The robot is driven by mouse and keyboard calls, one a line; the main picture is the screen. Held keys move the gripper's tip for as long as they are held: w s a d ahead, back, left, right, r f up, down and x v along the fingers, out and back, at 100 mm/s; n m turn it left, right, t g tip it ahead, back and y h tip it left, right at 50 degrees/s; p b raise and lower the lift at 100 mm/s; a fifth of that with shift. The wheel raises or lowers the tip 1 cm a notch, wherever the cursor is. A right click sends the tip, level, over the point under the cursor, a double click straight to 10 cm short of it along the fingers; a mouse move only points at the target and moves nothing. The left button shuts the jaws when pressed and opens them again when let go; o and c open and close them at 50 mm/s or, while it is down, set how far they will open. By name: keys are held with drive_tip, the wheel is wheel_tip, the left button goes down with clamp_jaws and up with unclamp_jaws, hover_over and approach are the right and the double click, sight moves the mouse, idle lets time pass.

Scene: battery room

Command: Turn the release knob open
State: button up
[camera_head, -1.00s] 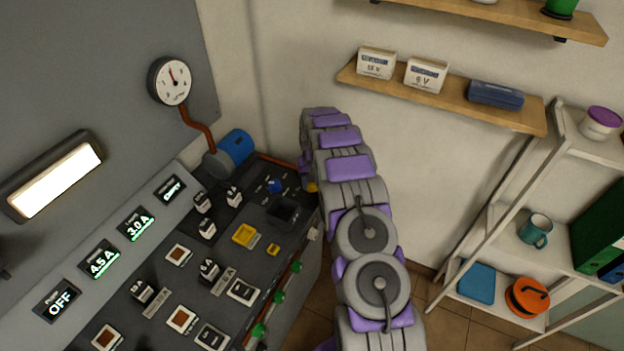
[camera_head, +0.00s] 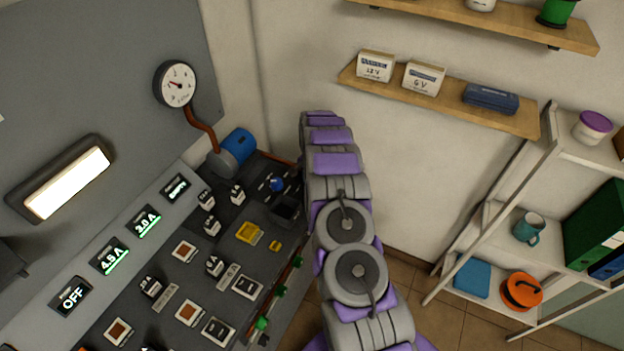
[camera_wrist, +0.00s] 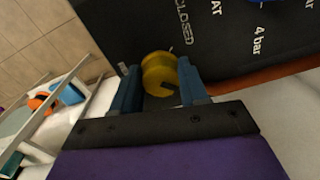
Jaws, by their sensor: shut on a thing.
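The release knob (camera_wrist: 158,75) is yellow and round, and it shows in the wrist view between my two blue fingers. My gripper (camera_wrist: 160,88) is shut on it, with a finger at each side. Beside the knob the dark panel (camera_wrist: 205,35) carries the white word CLOSED and a "4 bar" marking. In the head view my arm covers the knob and the gripper. The round gauge (camera_head: 175,84) at the upper left has its needle pointing left.
The control bench (camera_head: 222,267) with switches and lit displays lies left of my arm. A blue cylinder (camera_head: 237,146) stands at its far end. A wall shelf (camera_head: 440,104) holds white boxes and a blue case. A white rack (camera_head: 487,213) stands at the right.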

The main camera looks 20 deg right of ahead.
drive_tip(key=shift+w+r, duration=0.1)
drive_tip(key=shift+w, duration=0.05)
idle(0.4)
drive_tip(key=o, duration=1.1)
drive_tip(key=shift+c, duration=0.2)
wheel_tip(320, 180, up, 17)
drive_tip(key=p, duration=0.1)
drive_tip(key=shift+s+d, duration=0.15)
drive_tip(key=shift+s, duration=0.1)
